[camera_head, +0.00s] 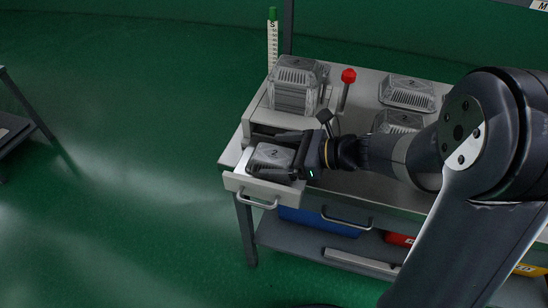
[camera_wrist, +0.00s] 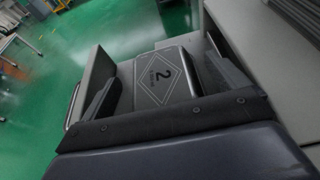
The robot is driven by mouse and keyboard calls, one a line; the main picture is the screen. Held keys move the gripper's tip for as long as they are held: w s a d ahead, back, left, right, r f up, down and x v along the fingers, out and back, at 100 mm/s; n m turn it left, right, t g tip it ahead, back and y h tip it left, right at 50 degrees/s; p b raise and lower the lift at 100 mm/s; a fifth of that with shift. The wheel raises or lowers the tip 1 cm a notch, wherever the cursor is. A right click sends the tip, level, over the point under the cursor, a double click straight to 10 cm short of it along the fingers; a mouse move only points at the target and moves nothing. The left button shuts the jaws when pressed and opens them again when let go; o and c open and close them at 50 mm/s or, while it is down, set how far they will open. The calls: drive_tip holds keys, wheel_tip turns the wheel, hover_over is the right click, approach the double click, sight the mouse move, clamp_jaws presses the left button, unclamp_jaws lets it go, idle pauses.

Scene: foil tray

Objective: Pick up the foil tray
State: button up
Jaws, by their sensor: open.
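A silvery foil tray (camera_head: 268,155) with a diamond label and the number 2 sits in an open drawer (camera_head: 240,183) at the front left of the workbench. In the wrist view the tray (camera_wrist: 165,72) lies between the two dark fingers. My gripper (camera_head: 270,158) reaches in from the right, its fingers on either side of the tray. In the wrist view my gripper (camera_wrist: 167,80) is open, and a dark gap shows between the tray and the right finger. The left finger is close to the tray; contact cannot be told. The tray's lower sides are hidden.
A stack of similar trays (camera_head: 296,85) stands on the bench behind the drawer, beside a red-knobbed lever (camera_head: 348,76). More trays (camera_head: 408,93) lie further right. The drawer's front wall (camera_wrist: 92,80) is close to the left finger. Open green floor lies left of the bench.

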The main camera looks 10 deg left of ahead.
drive_tip(key=shift+a+f, duration=0.25)
drive_tip(key=shift+a, duration=0.4)
drive_tip(key=shift+c, duration=0.3)
drive_tip(key=c, duration=1)
drive_tip(key=shift+c, duration=0.2)
